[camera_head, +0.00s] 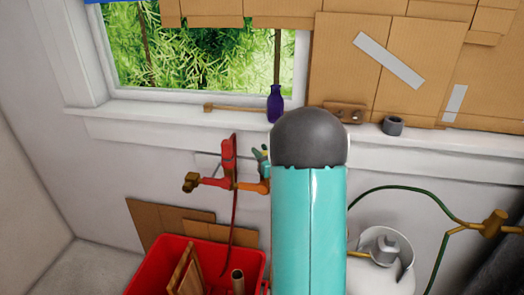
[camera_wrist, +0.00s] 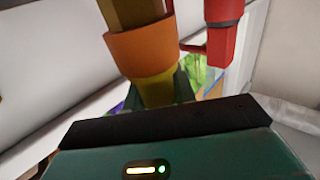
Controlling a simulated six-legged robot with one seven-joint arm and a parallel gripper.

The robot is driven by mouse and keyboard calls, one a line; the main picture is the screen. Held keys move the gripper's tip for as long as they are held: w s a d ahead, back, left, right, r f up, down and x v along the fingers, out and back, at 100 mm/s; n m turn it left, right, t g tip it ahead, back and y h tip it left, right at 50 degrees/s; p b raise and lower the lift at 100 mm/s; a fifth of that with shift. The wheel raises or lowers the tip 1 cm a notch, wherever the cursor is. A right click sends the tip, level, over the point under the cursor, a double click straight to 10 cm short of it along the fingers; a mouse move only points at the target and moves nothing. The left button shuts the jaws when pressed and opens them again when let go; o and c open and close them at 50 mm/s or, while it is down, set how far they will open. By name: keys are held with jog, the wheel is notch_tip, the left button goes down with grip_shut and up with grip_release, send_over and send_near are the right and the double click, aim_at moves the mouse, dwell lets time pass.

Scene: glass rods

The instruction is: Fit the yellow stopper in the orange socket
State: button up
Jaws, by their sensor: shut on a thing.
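In the wrist view, the orange socket (camera_wrist: 141,46) is a wide ring near the top. The yellow stopper (camera_wrist: 157,90) shows just below it, against the ring's edge. How deep it sits in the socket cannot be told. My gripper (camera_wrist: 158,100) is shut on the stopper, with dark green fingers on either side. In the head view, the orange socket (camera_head: 251,187) shows at the right end of the red fitting, partly behind my arm. My arm hides most of the gripper and the stopper there.
A red valve with an upright handle (camera_head: 228,153) stands beside the socket; it also shows in the wrist view (camera_wrist: 222,38). A red bin (camera_head: 142,280) is below. A purple bottle (camera_head: 275,104) stands on the window sill. A white tank (camera_head: 400,268) with a green hose is at right.

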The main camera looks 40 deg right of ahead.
jog(key=o, duration=0.7)
jog(key=s, duration=0.3)
jog(key=s+a, duration=0.1)
jog(key=s, duration=0.7)
jog(key=shift+a, duration=0.3)
jog(key=shift+w, duration=0.1)
dwell(0.5)
